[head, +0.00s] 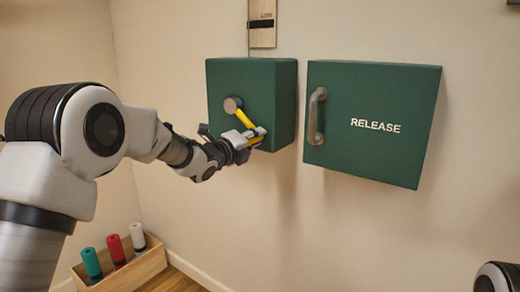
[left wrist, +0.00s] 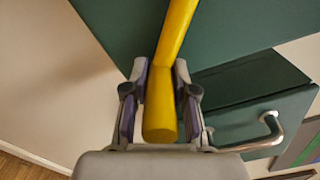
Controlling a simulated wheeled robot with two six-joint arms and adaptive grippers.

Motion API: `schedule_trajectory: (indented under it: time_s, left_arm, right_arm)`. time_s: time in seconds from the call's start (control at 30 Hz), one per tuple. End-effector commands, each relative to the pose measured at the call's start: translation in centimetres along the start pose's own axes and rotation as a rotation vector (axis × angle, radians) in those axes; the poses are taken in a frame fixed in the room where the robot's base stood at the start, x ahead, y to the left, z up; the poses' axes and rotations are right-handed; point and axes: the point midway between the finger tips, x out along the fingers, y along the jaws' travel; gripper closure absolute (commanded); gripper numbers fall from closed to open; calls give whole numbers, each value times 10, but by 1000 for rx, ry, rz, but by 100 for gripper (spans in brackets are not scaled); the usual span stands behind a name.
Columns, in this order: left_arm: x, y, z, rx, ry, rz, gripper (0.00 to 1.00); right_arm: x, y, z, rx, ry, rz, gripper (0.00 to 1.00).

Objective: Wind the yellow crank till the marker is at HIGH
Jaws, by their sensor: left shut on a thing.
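The yellow crank (head: 243,117) is on the front of a green box (head: 284,88) on the wall. Its arm slants down and right from a grey hub (head: 232,104). My left gripper (head: 253,137) is shut on the crank's handle. In the left wrist view the yellow handle (left wrist: 160,105) lies between the two fingers (left wrist: 160,100). Above the box is a wooden scale board (head: 262,36) with a dark marker (head: 261,23) across it. The word "LOW" seems to show near the marker; the board's upper part is cut off, and HIGH is not in view.
A green cabinet marked RELEASE (head: 390,155), with a grey handle (head: 316,115), hangs just right of the crank box. A wooden crate (head: 150,262) with teal, red and white rolls stands on the floor at lower left. Part of my right arm shows at lower right.

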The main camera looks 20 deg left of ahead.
Motion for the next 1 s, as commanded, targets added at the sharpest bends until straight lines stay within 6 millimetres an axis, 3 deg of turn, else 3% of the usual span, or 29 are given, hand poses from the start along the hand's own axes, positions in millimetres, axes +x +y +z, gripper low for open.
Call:
schedule_trajectory:
  time_s: [0.03, 0.4, 1.0]
  left_arm:
    - [-1, 21, -5, 34, 2, 13, 100]
    - [0, 42, 10, 275, 3, 13, 100]
    - [0, 43, 18, 350, 1, 10, 100]
  right_arm:
    - [18, 0, 0, 0, 0, 0, 60]
    - [55, 0, 0, 0, 0, 0, 60]
    - [62, 0, 0, 0, 0, 0, 60]
